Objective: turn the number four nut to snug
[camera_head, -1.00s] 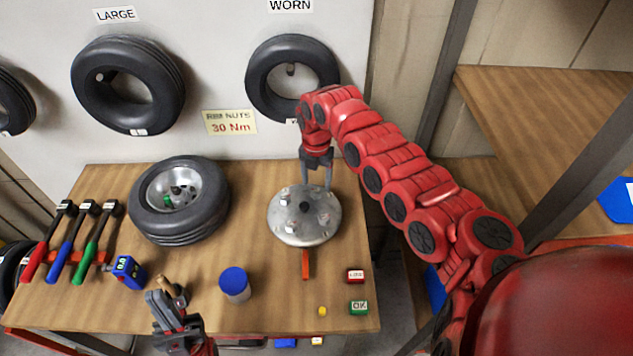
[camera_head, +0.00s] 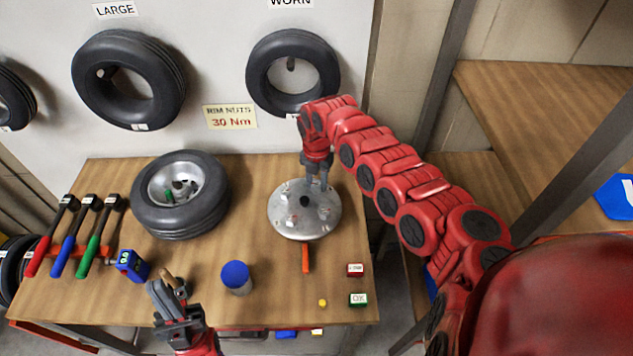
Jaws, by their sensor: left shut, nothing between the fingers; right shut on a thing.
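A round grey metal rim plate (camera_head: 303,222) lies on the bench, with a dark centre hole and several small nuts spaced around it. The nut labels are too small to read, so I cannot tell which is number four. My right gripper (camera_head: 318,184) reaches down from above at the plate's far right edge. It is shut on a nut there, which its fingers mostly hide. My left gripper (camera_head: 172,290) is shut and empty at the bench's front edge, left of the blue-lidded jar (camera_head: 236,278).
A tyre on a wheel (camera_head: 180,222) lies left of the plate. Red, blue and green-handled tools (camera_head: 84,240) lie at far left, near a blue gauge (camera_head: 132,265). An orange handle (camera_head: 306,259) extends from the plate.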

